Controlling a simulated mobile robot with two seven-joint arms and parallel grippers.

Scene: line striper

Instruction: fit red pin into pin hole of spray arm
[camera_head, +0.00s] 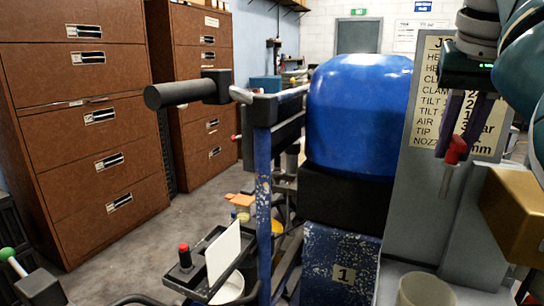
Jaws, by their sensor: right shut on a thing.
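My right gripper (459,138) is at the upper right, pointing down in front of the grey panel with the printed label. It is shut on the red pin (455,151). The red head shows between the dark purple fingers, and a thin grey shank hangs below it, slightly tilted. The pin is in the air, apart from anything below it. I cannot make out the spray arm or its pin hole with certainty. My left gripper is not in view.
The line striper's blue tank (360,110) stands left of the gripper on a black block (345,197). A grey panel (408,225) is behind the pin. A gold box (517,212) is close on the right. A white bucket (424,290) stands below. Brown cabinets (75,120) line the left.

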